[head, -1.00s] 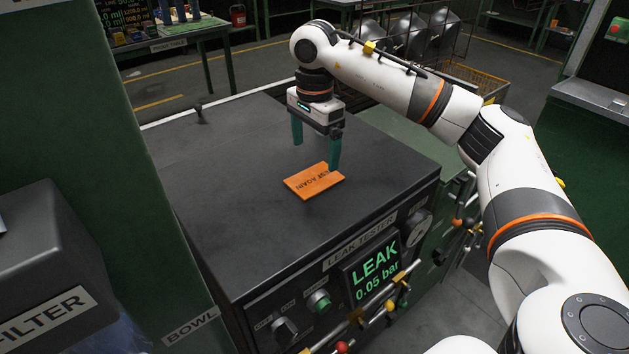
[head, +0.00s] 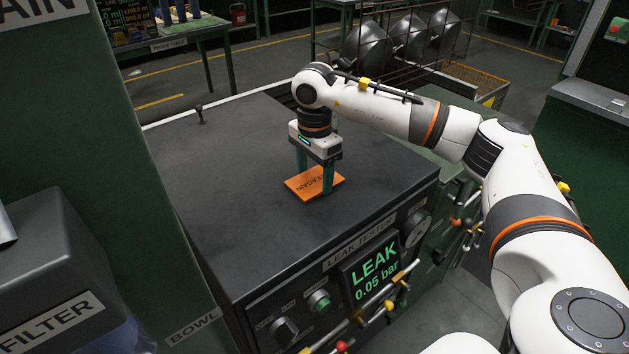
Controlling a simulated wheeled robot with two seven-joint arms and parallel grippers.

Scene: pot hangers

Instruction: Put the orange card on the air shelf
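My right gripper (head: 315,181) points straight down over the card. Its two green fingers are apart, one at the card's far side and one at its near side, with their tips at about card height. Whether the fingers touch the card I cannot tell. The fingers cover part of the card. My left gripper is out of the picture. I cannot pick out a shelf marked air in this view.
A small dark peg (head: 200,115) stands near the tester's back edge. The tester's front carries a lit screen (head: 372,272), knobs and valve handles. A grey box marked FILTER (head: 45,265) is at lower left. A wire rack holds metal bowls (head: 405,40) behind. The tester's left top is clear.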

